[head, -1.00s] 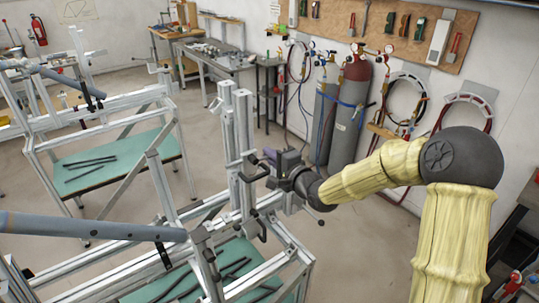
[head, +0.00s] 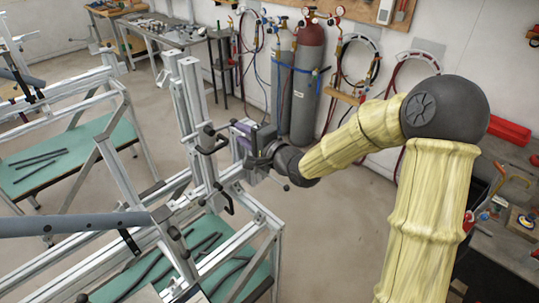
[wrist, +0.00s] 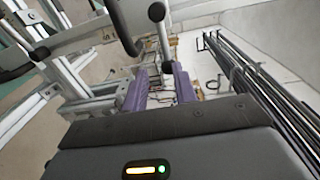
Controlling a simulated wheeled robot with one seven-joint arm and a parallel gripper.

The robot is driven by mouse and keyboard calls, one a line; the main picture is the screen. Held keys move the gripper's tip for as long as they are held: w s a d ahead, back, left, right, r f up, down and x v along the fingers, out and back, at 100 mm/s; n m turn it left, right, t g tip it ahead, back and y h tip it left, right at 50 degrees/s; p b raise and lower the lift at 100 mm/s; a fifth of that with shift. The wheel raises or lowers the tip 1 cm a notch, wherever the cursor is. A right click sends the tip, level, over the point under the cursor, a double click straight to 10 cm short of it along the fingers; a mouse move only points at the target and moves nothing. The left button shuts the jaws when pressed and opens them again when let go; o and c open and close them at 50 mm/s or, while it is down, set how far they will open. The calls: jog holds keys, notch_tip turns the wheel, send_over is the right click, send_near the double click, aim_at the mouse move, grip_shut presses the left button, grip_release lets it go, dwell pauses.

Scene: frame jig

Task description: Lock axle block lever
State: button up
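The jig frame (head: 187,112) of silver aluminium profiles stands left of my arm. Black clamp-type handles sit on it: an upper one (head: 210,139) by the upright and a lower one (head: 225,197) on the rail. I cannot tell for certain which is the axle block lever. My gripper (head: 242,136) is just right of the upper handle, beside the upright. In the wrist view, its two purple fingers (wrist: 160,88) are apart with a gap between them. A round black knob (wrist: 157,12) on a metal rod shows beyond the fingers; contact cannot be told.
A grey tube (head: 75,223) lies across the near frame. A green shelf (head: 245,272) below holds black rods. A second frame (head: 60,105) stands at left. Gas cylinders (head: 305,85) stand by the wall. A bench (head: 510,250) with tools is at right. Open floor lies behind the frame.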

jog(key=v, duration=1.2)
jog(key=shift+s+a+b, duration=0.25)
jog(key=shift+a+b, duration=0.1)
jog(key=shift+b, duration=0.1)
jog(key=shift+r, duration=0.1)
